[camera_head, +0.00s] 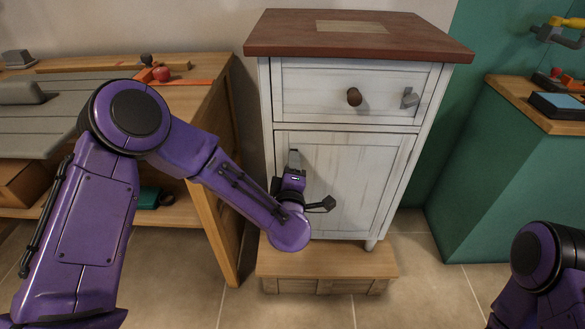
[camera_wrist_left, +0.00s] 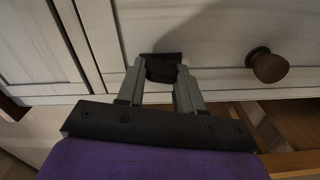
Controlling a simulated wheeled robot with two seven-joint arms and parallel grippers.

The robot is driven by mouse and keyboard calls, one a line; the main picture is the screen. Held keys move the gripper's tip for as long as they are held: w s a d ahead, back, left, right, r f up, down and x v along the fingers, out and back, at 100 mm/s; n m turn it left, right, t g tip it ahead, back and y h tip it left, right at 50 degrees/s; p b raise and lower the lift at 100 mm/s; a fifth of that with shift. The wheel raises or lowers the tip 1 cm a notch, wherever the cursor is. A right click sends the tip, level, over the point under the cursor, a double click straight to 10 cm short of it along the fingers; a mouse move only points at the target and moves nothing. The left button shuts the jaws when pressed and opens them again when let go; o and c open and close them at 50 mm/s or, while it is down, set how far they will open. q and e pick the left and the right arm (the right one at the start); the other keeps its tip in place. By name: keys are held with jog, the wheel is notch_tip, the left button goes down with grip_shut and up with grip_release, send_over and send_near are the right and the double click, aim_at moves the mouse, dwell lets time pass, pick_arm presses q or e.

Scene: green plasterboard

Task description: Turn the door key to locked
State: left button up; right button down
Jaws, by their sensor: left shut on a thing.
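The white cabinet (camera_head: 343,235) has a closed drawer (camera_head: 310,90) above a closed door (camera_head: 370,165). In the left wrist view a dark, blocky key (camera_wrist_left: 163,66) sits on the door's edge strip, beside a round brown knob (camera_wrist_left: 268,66). My left gripper (camera_wrist_left: 161,78) is shut on the key, one grey finger on each side. In the head view my left gripper (camera_head: 294,160) is at the door's upper left; my arm covers the knob and the key is hard to make out. The key's exact turn angle cannot be told. My right gripper is out of view.
The drawer has a brown knob (camera_head: 354,96) and a grey fitting (camera_head: 410,98). A wooden step (camera_head: 330,262) stands under the cabinet. A wooden workbench (camera_head: 220,90) is at left, a green counter (camera_head: 470,190) at right. Tiled floor is clear in front.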

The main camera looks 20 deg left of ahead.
pick_arm(q)
jog(key=shift+n+b, duration=0.3)
jog(key=shift+n, duration=1)
jog(key=o, duration=1)
jog(key=shift+o, duration=0.2)
jog(key=v, duration=1)
jog(key=shift+s, duration=0.25)
